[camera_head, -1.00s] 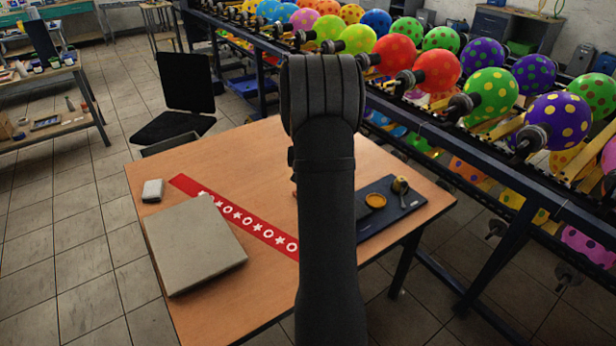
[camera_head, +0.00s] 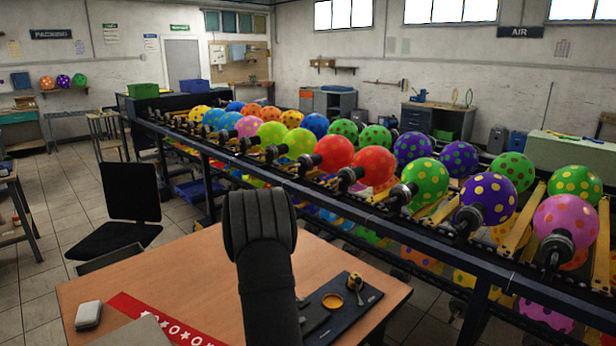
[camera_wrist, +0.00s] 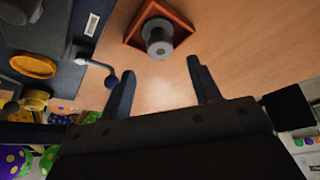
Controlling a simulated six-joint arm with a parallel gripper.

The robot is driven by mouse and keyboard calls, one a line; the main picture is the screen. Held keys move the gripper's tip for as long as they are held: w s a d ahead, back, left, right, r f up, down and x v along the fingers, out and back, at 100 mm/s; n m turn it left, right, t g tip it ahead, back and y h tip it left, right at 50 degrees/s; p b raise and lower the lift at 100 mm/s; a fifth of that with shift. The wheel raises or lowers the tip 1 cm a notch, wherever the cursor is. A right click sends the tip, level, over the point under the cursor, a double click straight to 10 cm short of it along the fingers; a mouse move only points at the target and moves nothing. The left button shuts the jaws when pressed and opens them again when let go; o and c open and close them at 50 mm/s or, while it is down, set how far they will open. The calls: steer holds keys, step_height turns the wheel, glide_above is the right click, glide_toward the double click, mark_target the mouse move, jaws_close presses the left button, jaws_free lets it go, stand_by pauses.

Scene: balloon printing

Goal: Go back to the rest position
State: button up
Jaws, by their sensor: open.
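My gripper (camera_wrist: 160,88) shows in the wrist view with its two dark fingers apart and nothing between them. It is over the wooden table (camera_wrist: 235,35). Beyond the fingers is an orange-brown square piece (camera_wrist: 182,18) with a grey round knob. In the head view my dark arm rises over the table (camera_head: 225,270) and hides part of its middle; the fingers are not visible there.
A dark tray (camera_head: 345,312) with a yellow round dish (camera_head: 332,301) lies right of my arm. A red star-patterned strip (camera_head: 135,305) and a small grey box (camera_head: 88,315) lie left. A rack (camera_head: 355,205) of spotted balloons runs behind the table. A black chair (camera_head: 130,205) stands left.

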steer(key=x, duration=0.5)
steer(key=shift+w+f, duration=0.1)
steer(key=shift+f, duration=0.25)
step_height(320, 180, up, 2)
steer(key=shift+r, duration=0.6)
